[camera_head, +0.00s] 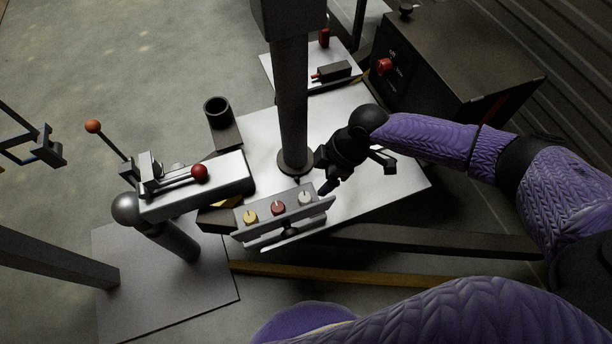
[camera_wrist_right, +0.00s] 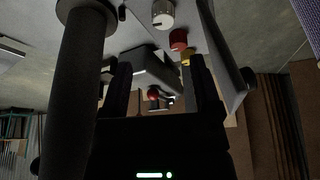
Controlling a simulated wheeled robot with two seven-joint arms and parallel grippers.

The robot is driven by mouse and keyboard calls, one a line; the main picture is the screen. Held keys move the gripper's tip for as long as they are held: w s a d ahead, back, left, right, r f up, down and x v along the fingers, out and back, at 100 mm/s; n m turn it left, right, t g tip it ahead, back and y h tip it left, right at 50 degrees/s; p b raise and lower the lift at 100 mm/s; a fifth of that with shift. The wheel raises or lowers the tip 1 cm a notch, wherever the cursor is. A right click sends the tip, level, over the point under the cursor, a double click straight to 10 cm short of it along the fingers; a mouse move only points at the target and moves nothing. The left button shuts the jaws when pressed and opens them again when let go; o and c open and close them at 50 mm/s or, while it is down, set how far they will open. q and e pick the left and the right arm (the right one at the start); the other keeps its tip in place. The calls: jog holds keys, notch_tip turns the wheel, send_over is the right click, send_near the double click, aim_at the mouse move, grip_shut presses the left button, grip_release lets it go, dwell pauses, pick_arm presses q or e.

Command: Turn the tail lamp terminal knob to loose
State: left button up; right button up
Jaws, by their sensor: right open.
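A slim terminal panel (camera_head: 290,209) on the trailer hitch carries a yellow knob (camera_head: 250,216), a red knob (camera_head: 278,208) and a white-grey knob (camera_head: 305,198). I cannot read which one is the tail lamp knob. In the right wrist view the white-grey knob (camera_wrist_right: 163,14), red knob (camera_wrist_right: 178,39) and yellow knob (camera_wrist_right: 186,59) show beyond the fingers. My right gripper (camera_head: 331,180) is open and empty, just above and right of the white-grey knob, apart from it. It also shows in the right wrist view (camera_wrist_right: 158,68).
A grey upright post (camera_head: 292,105) stands close left of my right gripper. The coupling arm with a red ball lever (camera_head: 199,172) is left of the panel. A dark box with a red knob (camera_head: 384,67) stands behind. The pale plate (camera_head: 390,188) is clear to the right.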

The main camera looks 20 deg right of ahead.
aim_at(305, 196)
jog(key=shift+m, duration=0.7)
jog(key=b+x, duration=0.2)
jog(key=x, duration=0.1)
jog(key=b+x, duration=0.2)
jog(key=x, duration=0.1)
jog(key=b+x, duration=0.2)
jog(key=x, duration=0.1)
jog(key=shift+s+d, duration=0.1)
jog(key=shift+s, duration=0.15)
jog(key=shift+w+a+f, duration=0.1)
jog(key=shift+a+f, duration=0.15)
jog(key=shift+f, duration=0.2)
pick_arm(q)
jog(key=shift+g, duration=0.5)
jog(key=x, duration=0.2)
jog(key=s+x, duration=0.1)
jog(key=x, duration=0.2)
jog(key=shift+s+d+f, duration=0.1)
jog(key=shift+s+d, duration=0.05)
jog(key=shift+d, duration=0.05)
pick_arm(e)
jog(key=shift+r, duration=0.1)
jog(key=shift+c, duration=0.2)
